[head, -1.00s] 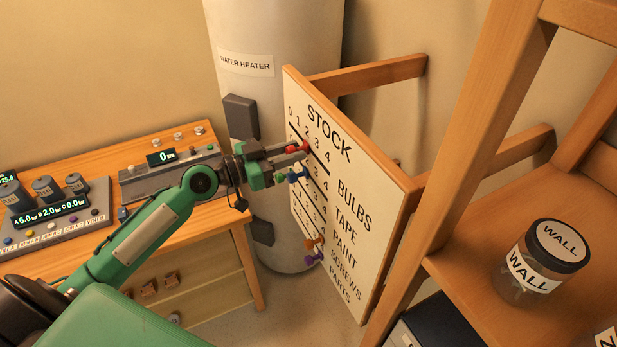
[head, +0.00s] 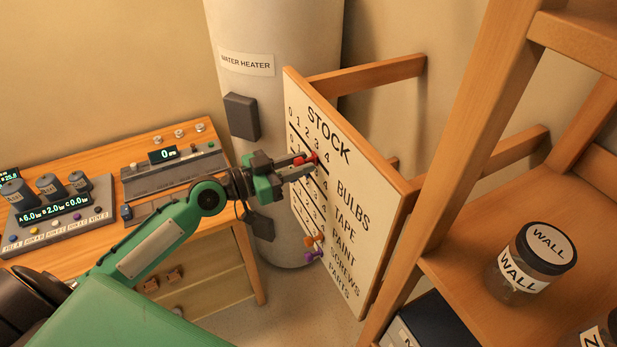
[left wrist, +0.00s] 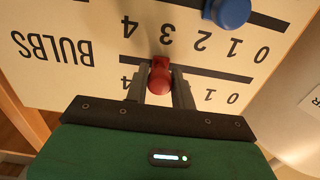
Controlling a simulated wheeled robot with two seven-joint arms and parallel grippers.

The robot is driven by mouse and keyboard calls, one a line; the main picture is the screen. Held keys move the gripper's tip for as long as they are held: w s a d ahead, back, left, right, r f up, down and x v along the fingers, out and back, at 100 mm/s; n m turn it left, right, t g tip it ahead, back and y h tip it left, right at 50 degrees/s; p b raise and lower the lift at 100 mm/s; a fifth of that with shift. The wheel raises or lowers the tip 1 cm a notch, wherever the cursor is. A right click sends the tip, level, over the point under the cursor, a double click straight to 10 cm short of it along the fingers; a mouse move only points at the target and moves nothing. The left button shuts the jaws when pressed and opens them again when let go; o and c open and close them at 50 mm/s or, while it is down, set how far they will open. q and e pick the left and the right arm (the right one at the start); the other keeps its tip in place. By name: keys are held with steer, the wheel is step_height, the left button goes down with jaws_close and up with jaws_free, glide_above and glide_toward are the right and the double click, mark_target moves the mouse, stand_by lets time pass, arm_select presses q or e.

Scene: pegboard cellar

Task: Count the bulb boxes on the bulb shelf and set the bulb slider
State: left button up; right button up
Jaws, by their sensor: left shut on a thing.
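The white STOCK board (head: 345,215) has numbered slider rows labelled BULBS, TAPE, PAINT, SCREWS and PARTS. My left gripper (head: 308,165) is at its top row, shut on the red bulb slider (head: 311,157). In the left wrist view the red knob (left wrist: 160,76) sits between both fingers, near the 3, with the 4 just to its left; the digit behind it is hidden. A blue knob (left wrist: 230,10) on the adjacent row shows in that view. Orange (head: 309,241) and purple (head: 314,256) knobs are lower on the board. No bulb boxes are in view. My right gripper is not in view.
A wooden rack (head: 470,130) stands close at the right, with a WALL jar (head: 531,262) on its shelf. A water heater (head: 248,100) is behind the board. A bench (head: 130,150) with a digital-display console (head: 65,215) is at the left.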

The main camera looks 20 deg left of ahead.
arm_select(q)
steer(key=shift+s+d+p, duration=1.1)
steer(key=shift+s+d, duration=0.1)
steer(key=shift+d, duration=0.2)
steer(key=o, duration=0.3)
steer(key=shift+s, duration=0.1)
steer(key=o, duration=1.3)
steer(key=shift+o, duration=0.2)
steer(key=shift+s+a+f+b, duration=0.2)
steer(key=shift+s+a+b, duration=0.15)
steer(key=shift+b, duration=0.3)
steer(key=b, duration=0.8)
glide_toward(325, 170)
steer(key=v, duration=0.4)
steer(key=shift+s+r, duration=0.1)
steer(key=shift+r, duration=0.05)
steer(key=shift+a, duration=0.1)
